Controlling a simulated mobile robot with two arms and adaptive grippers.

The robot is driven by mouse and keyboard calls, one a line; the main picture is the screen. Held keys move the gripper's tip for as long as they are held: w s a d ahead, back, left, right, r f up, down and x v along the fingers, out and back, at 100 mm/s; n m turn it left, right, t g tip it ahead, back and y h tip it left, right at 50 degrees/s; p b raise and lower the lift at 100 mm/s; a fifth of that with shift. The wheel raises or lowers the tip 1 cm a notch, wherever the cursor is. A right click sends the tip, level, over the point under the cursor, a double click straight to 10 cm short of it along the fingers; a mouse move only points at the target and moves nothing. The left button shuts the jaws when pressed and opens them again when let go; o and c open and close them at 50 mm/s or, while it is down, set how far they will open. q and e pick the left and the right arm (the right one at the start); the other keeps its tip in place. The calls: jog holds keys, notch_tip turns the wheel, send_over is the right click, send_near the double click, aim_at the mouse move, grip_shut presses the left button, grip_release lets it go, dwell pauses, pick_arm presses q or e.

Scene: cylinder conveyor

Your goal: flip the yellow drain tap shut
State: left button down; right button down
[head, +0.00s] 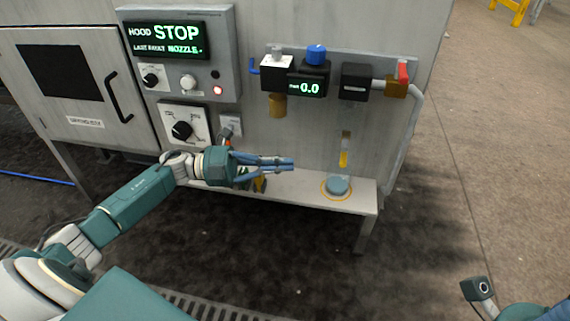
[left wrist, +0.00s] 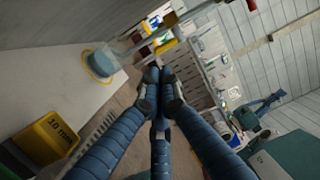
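A small upright piece with a yellow lower part (head: 344,158) shows below the black unit at the right of the panel. I cannot tell whether it is the drain tap. My left gripper (head: 292,164) is to its left, apart from it, over the white bench. Its blue fingers are together with nothing between them; the left wrist view shows the tips meeting (left wrist: 160,80). At the lower right, a grey camera-like part of my right arm shows, with only a sliver of blue beside it, so its fingers cannot be made out.
A blue round piece (head: 337,186) ringed in orange sits on the white bench (head: 300,187). A yellow 10 mm block (left wrist: 47,138) is nearby. Above are a 0.0 display (head: 308,88), a blue knob (head: 316,54), a brass bowl (head: 277,105) and a red lever (head: 403,72).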

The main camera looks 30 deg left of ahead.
pick_arm(q)
jog(key=b, duration=0.2)
send_near(344, 153)
jog(key=w+d+f, duration=0.3)
jog(key=w+d, duration=0.1)
jog(key=d, duration=0.2)
jog(key=shift+s+a+f, duration=0.15)
jog(key=shift+s+a, duration=0.05)
jog(key=shift+w+d+f+p, duration=0.1)
jog(key=shift+d+f+p, duration=0.05)
jog(key=shift+d+p, duration=0.2)
jog(key=shift+w+d+f+p, duration=0.2)
jog(key=shift+d+p, duration=0.25)
jog(key=shift+d, duration=0.3)
jog(key=shift+w+d+f+p, duration=0.1)
jog(key=shift+w+d+p, duration=0.1)
jog(key=shift+d+p, duration=0.4)
jog(key=shift+w+d+r+t+h+b, duration=0.1)
jog(key=shift+w+d+r+h+b, duration=0.1)
jog(key=shift+d, duration=0.35)
jog(key=shift+w+d+r+t+h+b, duration=0.1)
jog(key=shift+d+r+h+b, duration=0.1)
jog(key=shift+d, duration=0.35)
jog(key=shift+w+d+r+t+h+b, duration=0.1)
jog(key=shift+w+d+r+h, duration=0.1)
jog(key=shift+d, duration=0.45)
